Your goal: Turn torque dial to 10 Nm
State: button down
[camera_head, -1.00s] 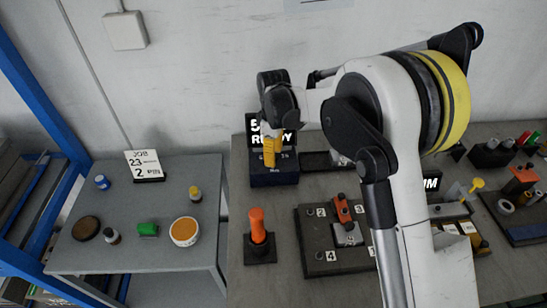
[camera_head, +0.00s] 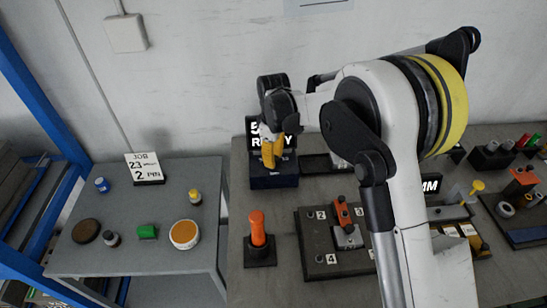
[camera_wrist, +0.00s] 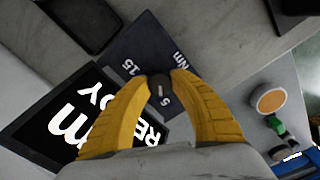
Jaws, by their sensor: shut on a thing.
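The torque unit (camera_head: 262,182) is a dark blue box at the back of the workbench, with a black display behind it. The display shows a 5 and the word READY, partly hidden by my gripper. In the wrist view the dial (camera_wrist: 160,92) is a small dark knob with a light pointer line, on the blue face with 5, 15 and Nm markings. The 10 mark is not visible. My gripper (camera_head: 272,160) reaches down onto the unit. In the wrist view its yellow fingers (camera_wrist: 161,82) are closed around the dial, one on each side.
An orange-handled tool (camera_head: 257,230) stands in a dark base in front of the unit. A numbered fixture plate (camera_head: 312,240) lies to its right. The left side table (camera_head: 130,258) holds a job card (camera_head: 144,168) and small containers.

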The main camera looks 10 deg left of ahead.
jog(key=m, duration=1)
jog(key=shift+m, duration=0.3)
dwell(0.4)
jog(key=c, duration=1.3)
grip_release()
jog(key=shift+r, duration=0.1)
notch_tip(320, 180, up, 12)
